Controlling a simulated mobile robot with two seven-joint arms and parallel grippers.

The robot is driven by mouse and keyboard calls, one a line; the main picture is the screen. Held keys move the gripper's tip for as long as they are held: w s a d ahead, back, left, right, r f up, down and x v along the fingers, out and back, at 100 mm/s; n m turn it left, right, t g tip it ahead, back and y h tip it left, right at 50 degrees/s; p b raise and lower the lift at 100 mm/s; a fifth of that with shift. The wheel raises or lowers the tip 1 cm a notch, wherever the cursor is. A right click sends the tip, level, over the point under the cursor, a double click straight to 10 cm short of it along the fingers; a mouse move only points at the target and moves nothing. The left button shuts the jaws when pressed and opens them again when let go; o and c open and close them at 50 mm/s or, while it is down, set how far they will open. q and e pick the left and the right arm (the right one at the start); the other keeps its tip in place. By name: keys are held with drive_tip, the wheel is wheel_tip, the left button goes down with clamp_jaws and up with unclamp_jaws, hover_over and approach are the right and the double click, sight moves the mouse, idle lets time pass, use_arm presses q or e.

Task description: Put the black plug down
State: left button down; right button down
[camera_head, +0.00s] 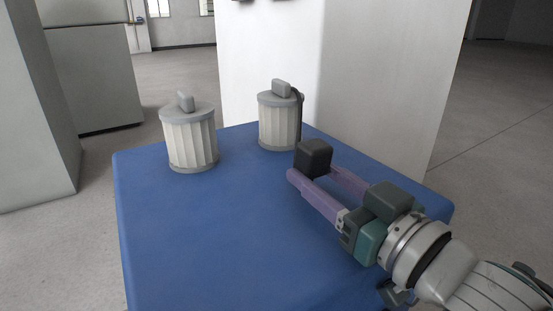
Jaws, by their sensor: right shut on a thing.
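The black plug (313,157) is a small dark block held between the tips of the purple fingers of my right gripper (311,172). The gripper reaches in from the lower right and is shut on the plug. The plug is over the far part of the blue table (210,235), in front of the right canister. I cannot tell whether it touches the table top. A dark curved strip (300,110) rises behind the plug beside that canister; I cannot tell what it joins. My left gripper is not in view.
Two ribbed canisters with grey lids and knobs stand on the table, one at left (190,138) and one at the back (277,122). A white wall block (370,75) stands behind the table. The left and front of the table top are clear.

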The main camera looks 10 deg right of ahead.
drive_tip(key=c, duration=0.8)
unclamp_jaws()
drive_tip(key=shift+s+d+f+h, duration=0.15)
drive_tip(key=shift+f+h, duration=0.15)
drive_tip(key=shift+f, duration=0.55)
drive_tip(key=o, duration=0.5)
drive_tip(key=shift+r, duration=0.15)
drive_tip(key=shift+c, duration=0.2)
drive_tip(key=shift+r, duration=0.2)
drive_tip(key=shift+r+p, duration=0.4)
drive_tip(key=p+v, duration=0.1)
drive_tip(key=v, duration=0.2)
drive_tip(key=p+v, duration=0.1)
drive_tip(key=v, duration=0.3)
drive_tip(key=p+v, duration=0.1)
drive_tip(key=v, duration=0.2)
drive_tip(key=shift+s+r, duration=0.2)
drive_tip(key=shift+r, duration=0.05)
drive_tip(key=shift+s+d, duration=0.3)
drive_tip(key=shift+s, duration=0.35)
